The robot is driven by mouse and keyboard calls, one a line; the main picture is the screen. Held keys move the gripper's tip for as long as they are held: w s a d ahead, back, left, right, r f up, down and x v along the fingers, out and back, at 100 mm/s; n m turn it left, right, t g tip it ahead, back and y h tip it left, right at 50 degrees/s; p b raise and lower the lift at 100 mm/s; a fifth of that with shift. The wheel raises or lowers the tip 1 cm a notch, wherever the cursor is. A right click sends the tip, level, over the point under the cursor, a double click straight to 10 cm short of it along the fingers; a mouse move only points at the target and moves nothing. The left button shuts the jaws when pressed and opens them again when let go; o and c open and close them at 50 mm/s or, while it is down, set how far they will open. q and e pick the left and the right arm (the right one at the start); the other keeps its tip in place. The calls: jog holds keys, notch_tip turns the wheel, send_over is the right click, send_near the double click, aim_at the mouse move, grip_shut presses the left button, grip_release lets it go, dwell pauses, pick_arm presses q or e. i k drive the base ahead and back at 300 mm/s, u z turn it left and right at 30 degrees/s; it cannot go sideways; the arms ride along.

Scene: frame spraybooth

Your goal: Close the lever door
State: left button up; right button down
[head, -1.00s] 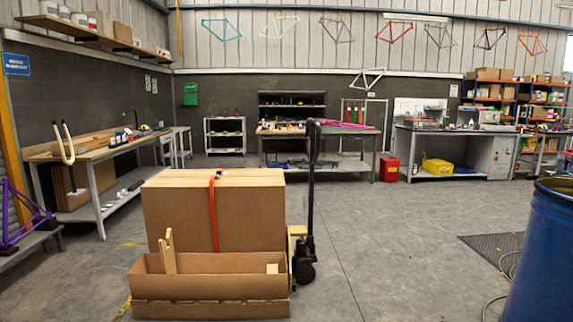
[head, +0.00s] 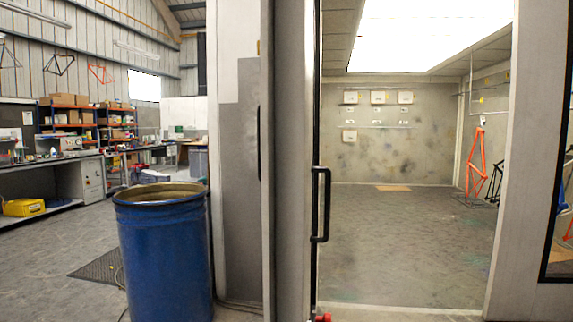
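A spray booth stands open ahead in the head view. A narrow door edge (head: 315,100) stands upright at the left side of its opening, seen nearly edge-on. A black lever-like pull handle (head: 325,205) sticks out from it to the right. The doorway beside it is clear, and I see through to the booth's back wall (head: 390,145). A grey panel (head: 240,190) stands to the left of the frame post. Neither of my grippers is in view.
A blue drum (head: 165,250) stands left of the booth, close to the grey panel. A dark floor mat (head: 100,266) and a hose lie behind it. Bike frames (head: 477,165) stand inside at the right. The booth floor (head: 400,240) is mostly clear. A small red item (head: 322,317) shows at the bottom edge.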

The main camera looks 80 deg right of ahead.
aim_at(289, 168)
jog(key=z, duration=1)
jog(key=i, duration=1.35)
jog(key=z, duration=0.95)
jog(key=i, duration=0.4)
jog(key=z, duration=1.55)
